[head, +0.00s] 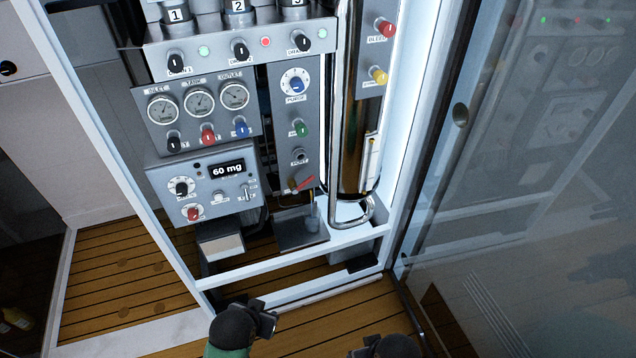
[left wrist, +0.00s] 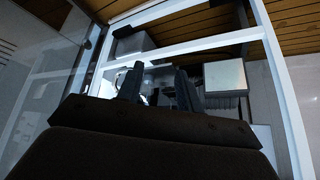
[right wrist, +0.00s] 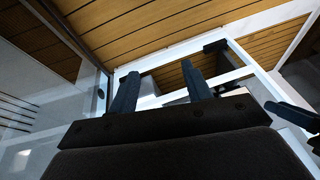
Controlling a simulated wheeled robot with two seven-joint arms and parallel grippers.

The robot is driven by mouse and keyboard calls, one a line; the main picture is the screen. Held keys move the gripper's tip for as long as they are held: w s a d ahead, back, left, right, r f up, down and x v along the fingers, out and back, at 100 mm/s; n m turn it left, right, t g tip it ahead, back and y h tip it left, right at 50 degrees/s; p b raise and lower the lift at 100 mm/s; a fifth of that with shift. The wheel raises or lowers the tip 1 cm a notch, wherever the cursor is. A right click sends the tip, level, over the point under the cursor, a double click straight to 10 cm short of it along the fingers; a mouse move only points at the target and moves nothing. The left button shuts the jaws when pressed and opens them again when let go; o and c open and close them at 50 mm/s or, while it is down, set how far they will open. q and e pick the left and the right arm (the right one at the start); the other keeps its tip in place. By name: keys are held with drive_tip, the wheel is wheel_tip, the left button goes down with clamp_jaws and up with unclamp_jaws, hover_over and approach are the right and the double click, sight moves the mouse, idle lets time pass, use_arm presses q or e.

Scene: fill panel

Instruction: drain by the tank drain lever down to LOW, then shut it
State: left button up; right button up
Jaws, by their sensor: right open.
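A small red lever (head: 303,183) sits tilted at the foot of the narrow grey column panel; its label is too small to read, so I cannot confirm it is the drain lever. A tall shiny tank (head: 353,90) stands right of it. Its level and any LOW mark cannot be made out. My left gripper (head: 268,322) is below the cabinet's front frame, apart from the lever; its fingers stand apart and empty in the left wrist view (left wrist: 158,78). My right gripper (head: 370,345) is at the bottom edge, open and empty in the right wrist view (right wrist: 160,76).
A white cabinet frame (head: 290,265) crosses low in front. A glass door (head: 520,200) stands on the right. A display box reading 60 mg (head: 227,170), gauges (head: 199,102) and several coloured knobs are left of the tank. A dark tray (head: 300,240) lies below the lever. Wooden floor is open in front.

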use_arm(q)
drive_tip(key=w+d+f+m+t+b, duration=0.1)
drive_tip(key=w+f+m+t+b, duration=0.15)
drive_tip(key=w, duration=0.65)
drive_tip(key=m+t+h+b, duration=0.75)
drive_tip(key=m+t, duration=0.35)
drive_tip(key=t, duration=0.2)
approach(307, 183)
drive_tip(key=x, duration=0.3)
drive_tip(key=shift+n+y, duration=0.25)
drive_tip(key=shift+y, duration=0.2)
drive_tip(key=shift+x, duration=3.8)
use_arm(e)
drive_tip(key=a+f+t+y, duration=0.1)
drive_tip(key=a+f+t, duration=0.1)
drive_tip(key=f, duration=1.3)
drive_tip(key=a+f+t, duration=0.2)
drive_tip(key=a+f, duration=0.2)
drive_tip(key=f, duration=1.1)
drive_tip(key=shift+w+a+y, duration=0.2)
drive_tip(key=shift+w+y, duration=0.1)
drive_tip(key=shift+y, duration=0.1)
use_arm(q)
drive_tip(key=shift+c, duration=0.5)
use_arm(e)
drive_tip(key=shift+f, duration=0.1)
use_arm(q)
clamp_jaws()
